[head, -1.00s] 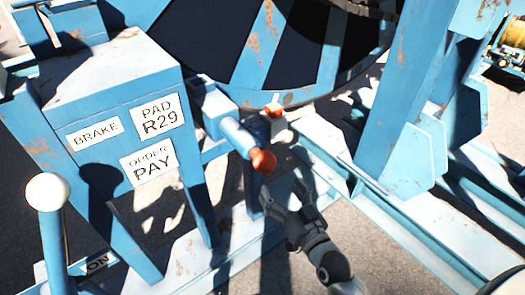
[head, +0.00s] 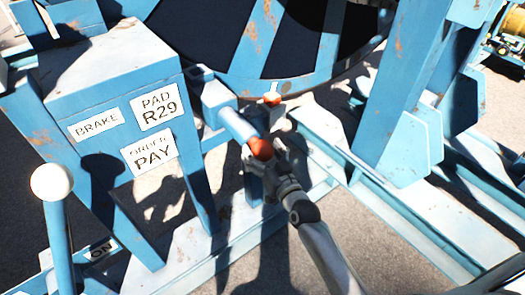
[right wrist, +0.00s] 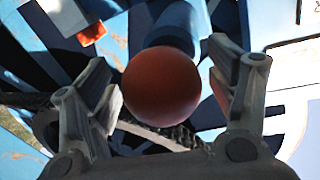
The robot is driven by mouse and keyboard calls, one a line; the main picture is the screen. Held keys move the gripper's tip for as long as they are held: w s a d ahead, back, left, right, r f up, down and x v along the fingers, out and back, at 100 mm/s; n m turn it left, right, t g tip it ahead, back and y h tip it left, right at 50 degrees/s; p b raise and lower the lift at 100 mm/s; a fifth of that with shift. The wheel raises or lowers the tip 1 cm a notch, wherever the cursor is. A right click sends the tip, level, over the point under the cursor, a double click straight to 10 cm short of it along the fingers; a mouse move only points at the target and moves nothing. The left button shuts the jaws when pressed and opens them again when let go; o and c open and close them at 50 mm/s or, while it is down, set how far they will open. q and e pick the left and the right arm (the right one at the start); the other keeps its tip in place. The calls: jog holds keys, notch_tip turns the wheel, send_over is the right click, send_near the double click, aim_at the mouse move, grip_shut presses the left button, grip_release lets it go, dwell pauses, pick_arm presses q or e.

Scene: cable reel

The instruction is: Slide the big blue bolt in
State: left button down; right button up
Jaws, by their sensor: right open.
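The big blue bolt (head: 237,125) is a thick blue rod that sticks out of a blue bracket beside the reel and ends in an orange-red ball knob (head: 261,149). My right gripper (head: 262,160) is at the knob in the head view. In the right wrist view the knob (right wrist: 161,86) sits between the two spread fingers of the gripper (right wrist: 160,100), with the blue rod (right wrist: 180,25) behind it. The fingers stand open on either side; whether one touches the knob I cannot tell. My left gripper is not in view.
A blue brake box (head: 110,70) with white labels stands left of the bolt. A white-knobbed lever (head: 52,182) is at lower left. The large reel (head: 290,40) is behind. Blue frame beams (head: 400,200) run along the floor at right.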

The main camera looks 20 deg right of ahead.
aim_at(241, 131)
jog(key=c, duration=1.4)
jog(key=w+a, duration=0.1)
jog(key=w, duration=0.2)
jog(key=w+a+b, duration=0.1)
jog(key=w, duration=0.2)
jog(key=w+a+b, duration=0.1)
jog(key=w, duration=0.3)
jog(key=shift+a, duration=0.3)
jog(key=shift+r, duration=0.15)
jog(key=o, duration=1.4)
jog(key=shift+w+a, duration=0.1)
jog(key=shift+w, duration=0.15)
jog(key=shift+s, duration=0.1)
